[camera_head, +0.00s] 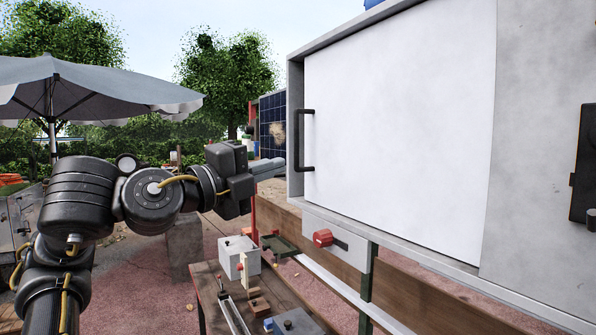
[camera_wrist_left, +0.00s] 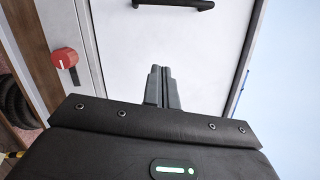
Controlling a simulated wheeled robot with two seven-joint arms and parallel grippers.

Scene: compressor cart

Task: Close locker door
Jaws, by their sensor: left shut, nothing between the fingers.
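The white locker door (camera_head: 400,120) fills the right of the head view, with a black bar handle (camera_head: 303,140) at its left edge. The door looks flush or nearly flush in its grey frame; I cannot tell whether a small gap remains. My left gripper (camera_head: 284,163) is shut and empty, with its fingertips at the left edge of the locker, just left of the handle. In the left wrist view, the shut fingers (camera_wrist_left: 160,72) appear in front of the white door (camera_wrist_left: 210,50), below the handle (camera_wrist_left: 175,4). Contact cannot be told. My right gripper is not in view.
A red knob (camera_head: 323,237) on a light plate sits below the locker. A wooden table (camera_head: 285,280) with a white box (camera_head: 238,257) and small blocks stands lower down. A parasol (camera_head: 90,90) is at the left. Open air surrounds my left arm.

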